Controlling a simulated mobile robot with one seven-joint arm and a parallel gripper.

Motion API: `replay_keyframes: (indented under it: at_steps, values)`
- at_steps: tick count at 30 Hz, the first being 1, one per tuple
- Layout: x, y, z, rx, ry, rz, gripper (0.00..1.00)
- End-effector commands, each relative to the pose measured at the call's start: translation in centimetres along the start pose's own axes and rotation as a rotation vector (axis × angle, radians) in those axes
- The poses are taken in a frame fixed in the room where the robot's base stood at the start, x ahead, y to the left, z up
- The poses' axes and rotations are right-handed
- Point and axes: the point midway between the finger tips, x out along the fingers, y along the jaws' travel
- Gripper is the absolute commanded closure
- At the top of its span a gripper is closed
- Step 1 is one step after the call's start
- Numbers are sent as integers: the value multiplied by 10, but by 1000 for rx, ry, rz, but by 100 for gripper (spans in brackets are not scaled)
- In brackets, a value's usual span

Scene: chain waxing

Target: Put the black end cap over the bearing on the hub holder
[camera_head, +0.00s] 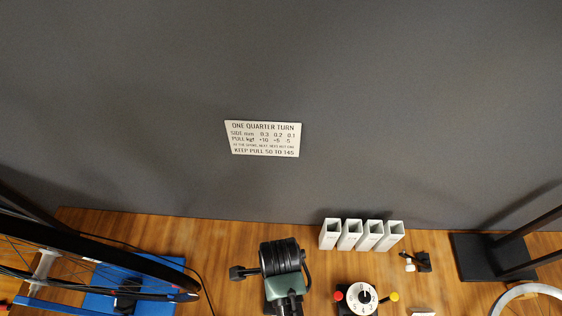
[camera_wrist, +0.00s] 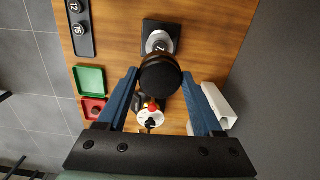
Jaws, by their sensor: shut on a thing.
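My gripper (camera_wrist: 160,78) shows in the wrist view with its two blue fingers closed on the sides of a round, dark end cap (camera_wrist: 160,73). The cap is held between the fingertips, above the wooden bench. Just beyond it in the picture is a silver round part (camera_wrist: 159,41) on a black square base (camera_wrist: 172,27), which looks like the hub holder with its bearing. The cap overlaps the near edge of this part in the picture. I cannot tell the height gap between them.
The wrist view shows a black strip (camera_wrist: 80,45) with numbered pieces, a green tray (camera_wrist: 89,80), a red tray (camera_wrist: 93,109), a white dial (camera_wrist: 150,118) and white bins (camera_wrist: 218,104).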

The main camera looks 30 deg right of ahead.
Motion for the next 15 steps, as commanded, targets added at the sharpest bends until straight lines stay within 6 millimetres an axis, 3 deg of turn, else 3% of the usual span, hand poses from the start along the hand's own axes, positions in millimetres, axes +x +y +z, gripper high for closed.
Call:
replay_keyframes:
  at_steps: [9,15]
  values:
    - [49,1,-2,40,1,2,85]
    - [68,1,-2,38,0,1,85]
